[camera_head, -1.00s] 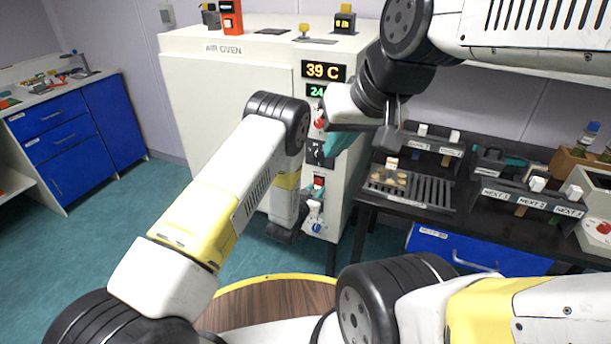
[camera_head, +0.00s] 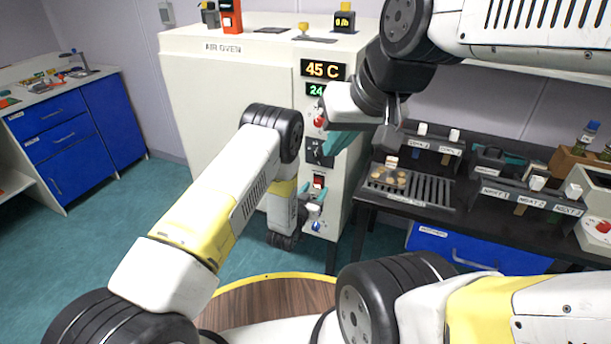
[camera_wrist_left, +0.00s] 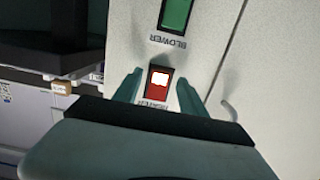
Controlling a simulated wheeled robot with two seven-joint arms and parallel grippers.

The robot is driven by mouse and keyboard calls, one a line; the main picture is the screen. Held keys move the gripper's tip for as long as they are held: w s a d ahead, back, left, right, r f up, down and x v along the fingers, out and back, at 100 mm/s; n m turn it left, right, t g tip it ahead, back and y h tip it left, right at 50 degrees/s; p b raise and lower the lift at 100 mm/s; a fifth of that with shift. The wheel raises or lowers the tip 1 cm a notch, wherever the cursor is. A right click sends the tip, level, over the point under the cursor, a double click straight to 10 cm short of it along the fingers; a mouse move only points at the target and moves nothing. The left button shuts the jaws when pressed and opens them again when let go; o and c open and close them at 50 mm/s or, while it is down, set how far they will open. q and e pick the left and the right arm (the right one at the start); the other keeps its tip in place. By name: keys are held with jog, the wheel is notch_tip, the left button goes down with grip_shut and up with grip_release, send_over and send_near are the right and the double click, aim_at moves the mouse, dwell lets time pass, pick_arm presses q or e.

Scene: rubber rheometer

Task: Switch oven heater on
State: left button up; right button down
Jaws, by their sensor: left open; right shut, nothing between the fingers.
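The air oven (camera_head: 225,90) is a large white cabinet with a control column on its right side. Its heater switch (camera_wrist_left: 158,84) is a red rocker with a bright lit patch in the left wrist view; it shows small in the head view (camera_head: 318,181). My left gripper (camera_head: 314,200) is open just below the switch in the head view. In the left wrist view its two teal fingers (camera_wrist_left: 160,92) stand on either side of the switch, with nothing between them. My right gripper (camera_head: 338,143) is shut and empty in front of the upper controls, hiding part of them.
A green blower switch (camera_wrist_left: 175,14) sits above the heater switch. The oven display (camera_head: 323,69) reads 45 C. A red knob (camera_head: 319,119) is partly behind my right gripper. A black bench (camera_head: 400,208) with a slotted tray stands to the right.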

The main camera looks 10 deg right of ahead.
pick_arm(q)
jog(key=v, duration=0.7)
jog(key=shift+s+a, duration=0.15)
jog(key=shift+s, duration=0.1)
jog(key=w+a+r+n+y, duration=0.1)
jog(key=w+a+r+y, duration=0.15)
jog(key=w+r, duration=0.45)
jog(key=s+a+r+n+g+y, duration=0.1)
jog(key=a+r+n+g, duration=0.1)
jog(key=a+r, duration=0.6)
jog(key=s+a+r+n+g+y, duration=0.15)
jog(key=a+r, duration=0.35)
jog(key=r, duration=0.7)
jog(key=s+a+r+g+y, duration=0.1)
jog(key=s+a+r, duration=0.4)
jog(key=s, duration=0.2)
jog(key=s+a+r+g, duration=0.1)
jog(key=s+a+r, duration=0.35)
jog(key=s, duration=0.35)
jog(key=s+a+r+n+g, duration=0.1)
jog(key=s+a, duration=0.1)
jog(key=s, duration=0.6)
jog(key=s+a+g+y, duration=0.1)
jog(key=s, duration=0.7)
jog(key=shift+a+r+n, duration=0.35)
jog(key=shift+a, duration=0.05)
